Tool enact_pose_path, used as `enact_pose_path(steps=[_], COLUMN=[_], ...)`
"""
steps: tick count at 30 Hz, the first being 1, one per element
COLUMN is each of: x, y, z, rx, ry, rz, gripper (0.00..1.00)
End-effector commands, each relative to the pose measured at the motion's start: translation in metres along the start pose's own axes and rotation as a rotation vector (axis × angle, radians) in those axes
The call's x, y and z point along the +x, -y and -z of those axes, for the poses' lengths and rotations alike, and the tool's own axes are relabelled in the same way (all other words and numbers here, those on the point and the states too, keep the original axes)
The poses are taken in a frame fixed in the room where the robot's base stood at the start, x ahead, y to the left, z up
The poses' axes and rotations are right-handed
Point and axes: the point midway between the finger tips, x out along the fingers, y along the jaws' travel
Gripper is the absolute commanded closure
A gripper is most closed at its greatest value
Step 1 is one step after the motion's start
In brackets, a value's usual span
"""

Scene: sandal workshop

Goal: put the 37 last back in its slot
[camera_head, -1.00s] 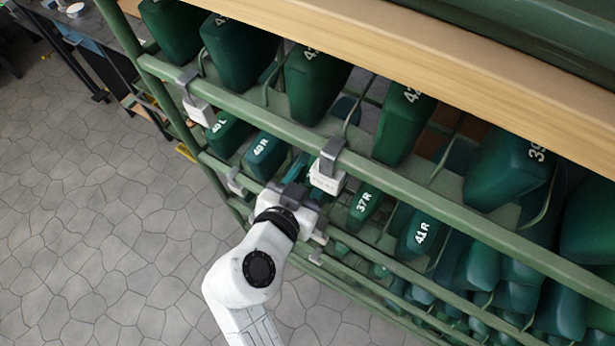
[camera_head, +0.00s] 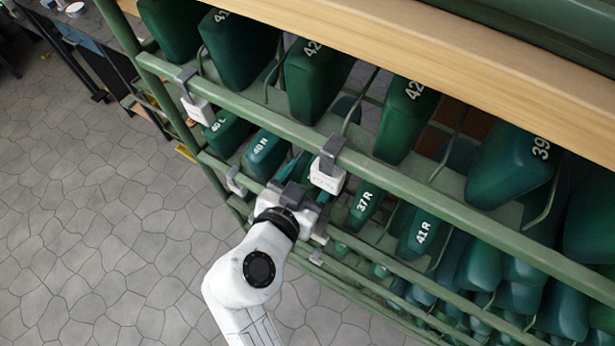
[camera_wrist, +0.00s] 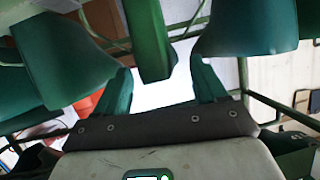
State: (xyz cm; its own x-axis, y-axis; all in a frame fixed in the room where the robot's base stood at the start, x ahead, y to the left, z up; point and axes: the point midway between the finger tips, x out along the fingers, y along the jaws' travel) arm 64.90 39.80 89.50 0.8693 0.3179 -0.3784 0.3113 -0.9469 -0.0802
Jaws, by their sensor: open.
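My gripper (camera_head: 293,188) is at the front of the rack's second row, between the last marked 40 R (camera_head: 264,153) and the last marked 37 R (camera_head: 364,206). In the wrist view my gripper (camera_wrist: 160,76) has its two green fingers spread apart. A narrow green last (camera_wrist: 148,40) shows between and beyond the fingers, and no number on it can be read. I cannot tell whether a finger touches it. Wider green lasts stand on its left (camera_wrist: 62,50) and right (camera_wrist: 245,25). The slot itself is mostly hidden behind my gripper.
The green rack (camera_head: 260,125) has rails and wire dividers close around my gripper. A white tag on a grey clip (camera_head: 326,178) hangs just right of it. The last marked 41 R (camera_head: 421,233) is further right. A wooden board (camera_head: 450,75) runs above. The paved floor at left is clear.

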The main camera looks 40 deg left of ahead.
Motion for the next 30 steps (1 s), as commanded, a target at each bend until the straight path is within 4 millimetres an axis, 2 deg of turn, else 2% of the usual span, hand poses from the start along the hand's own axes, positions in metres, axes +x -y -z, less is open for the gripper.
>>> enact_pose_path(steps=[8,11,21,25,30], x=[-0.006,-0.019,-0.083,-0.099,-0.107], y=[0.000,0.000,0.000,0.000,0.000], z=[-0.002,-0.002,-0.001,-0.001,0.000], rx=[-0.001,-0.001,0.000,-0.001,0.000], ry=[0.003,0.002,0.001,0.001,0.000], rz=[0.001,0.002,0.003,0.002,0.000], gripper=[0.29,0.29,0.29,0.29,0.29])
